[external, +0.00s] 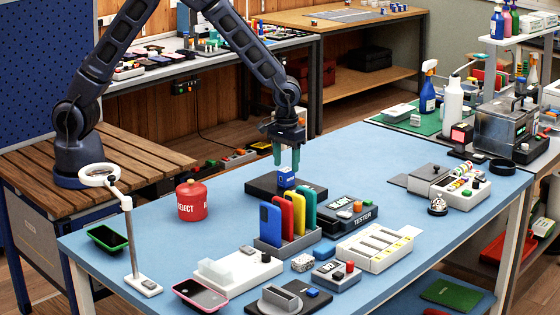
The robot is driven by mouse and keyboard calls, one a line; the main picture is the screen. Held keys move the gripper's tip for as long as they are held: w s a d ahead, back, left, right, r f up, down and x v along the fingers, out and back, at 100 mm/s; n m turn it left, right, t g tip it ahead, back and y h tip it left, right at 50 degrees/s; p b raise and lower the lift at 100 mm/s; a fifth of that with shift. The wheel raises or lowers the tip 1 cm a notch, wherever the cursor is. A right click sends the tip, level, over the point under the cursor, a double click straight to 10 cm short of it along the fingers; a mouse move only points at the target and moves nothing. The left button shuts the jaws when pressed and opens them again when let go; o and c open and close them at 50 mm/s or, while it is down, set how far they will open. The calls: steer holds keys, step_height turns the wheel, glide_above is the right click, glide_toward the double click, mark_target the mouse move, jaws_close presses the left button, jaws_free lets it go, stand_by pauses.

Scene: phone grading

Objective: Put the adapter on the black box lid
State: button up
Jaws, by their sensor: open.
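A flat black box (262,185) lies on the blue table, behind the row of coloured phones. A small blue block with a pale mark, which looks like the adapter (286,178), sits on top of the box lid. My gripper (286,160) points straight down just above the block. Its two teal fingers are apart with nothing between them. The fingertips appear to be above the block, but the exact gap is hard to tell at this size.
A rack of upright phones (260,240) and a black tester (349,211) stand close in front of the box. A red reject canister (192,201) is to the left. A magnifier lamp (128,203) stands at front left. The table behind the box is clear.

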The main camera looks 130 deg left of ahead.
mark_target(286, 169)
step_height(286, 169, up, 7)
steer(key=s+d+r+m+t, duration=0.1)
steer(key=s+d+r+m, duration=0.25)
steer(key=d+r, duration=0.8)
steer(key=s+d+r+m+t, duration=0.1)
steer(key=s+d+r+m, duration=0.2)
steer(key=d+r+m, duration=0.75)
steer(key=s+d+r+m+t, duration=0.1)
steer(key=s+d+m, duration=0.3)
steer(key=s+d, duration=1.5)
steer(key=shift+s+d+r+t, duration=0.35)
steer(key=shift+d+t, duration=0.2)
steer(key=shift+t, duration=0.25)
